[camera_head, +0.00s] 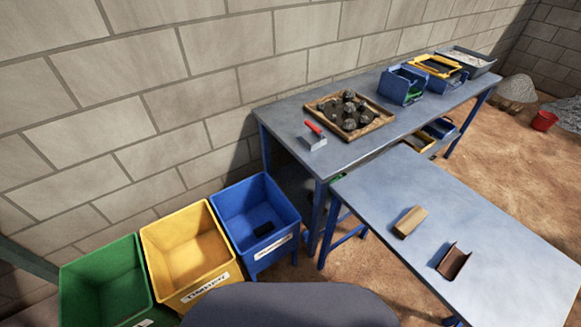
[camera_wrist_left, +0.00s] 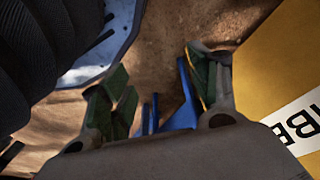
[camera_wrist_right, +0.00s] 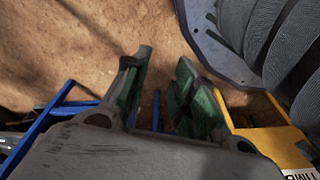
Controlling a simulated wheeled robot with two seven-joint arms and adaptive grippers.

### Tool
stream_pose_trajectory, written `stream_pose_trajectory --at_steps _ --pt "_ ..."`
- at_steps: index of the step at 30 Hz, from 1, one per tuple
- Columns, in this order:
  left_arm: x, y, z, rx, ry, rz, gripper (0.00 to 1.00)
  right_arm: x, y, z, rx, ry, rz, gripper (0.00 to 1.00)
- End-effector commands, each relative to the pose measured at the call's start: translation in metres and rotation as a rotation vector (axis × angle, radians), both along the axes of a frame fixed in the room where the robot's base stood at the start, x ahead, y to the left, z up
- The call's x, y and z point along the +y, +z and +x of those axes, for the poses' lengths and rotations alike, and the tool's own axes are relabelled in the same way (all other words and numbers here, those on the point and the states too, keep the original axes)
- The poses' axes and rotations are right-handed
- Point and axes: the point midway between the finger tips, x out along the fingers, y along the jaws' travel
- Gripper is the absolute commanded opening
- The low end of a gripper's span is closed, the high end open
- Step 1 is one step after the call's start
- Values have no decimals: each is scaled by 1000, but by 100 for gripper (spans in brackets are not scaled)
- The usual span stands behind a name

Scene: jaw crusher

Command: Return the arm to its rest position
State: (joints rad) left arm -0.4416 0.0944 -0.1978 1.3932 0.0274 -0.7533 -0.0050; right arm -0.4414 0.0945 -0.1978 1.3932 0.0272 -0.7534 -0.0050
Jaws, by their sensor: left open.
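Neither arm shows in the head view. In the left wrist view my left gripper (camera_wrist_left: 160,90) is open, with its green-padded fingers apart and nothing between them. Dirt floor and blue frame parts show beyond it, with the yellow bin (camera_wrist_left: 270,60) to the right. In the right wrist view my right gripper (camera_wrist_right: 163,85) has its green-padded fingers apart and empty, pointing over the dirt floor. Blue frame parts (camera_wrist_right: 45,120) lie to its left and a yellow bin edge (camera_wrist_right: 270,135) to its right.
A green bin (camera_head: 100,280), a yellow bin (camera_head: 190,255) and a blue bin (camera_head: 255,205) holding a dark block stand by the wall. The near bench (camera_head: 500,240) carries a wooden block (camera_head: 410,221) and a brown channel piece (camera_head: 453,261). The back bench (camera_head: 285,118) holds a rock tray (camera_head: 385,118).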

Motion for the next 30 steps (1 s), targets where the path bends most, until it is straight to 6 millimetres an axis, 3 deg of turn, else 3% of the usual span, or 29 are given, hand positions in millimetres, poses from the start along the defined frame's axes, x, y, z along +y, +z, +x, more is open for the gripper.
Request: stream_pose_trajectory --at_steps 30 --pt "38 2 -107 59 -2 41 61 -37 2 -107 59 2 -40 27"
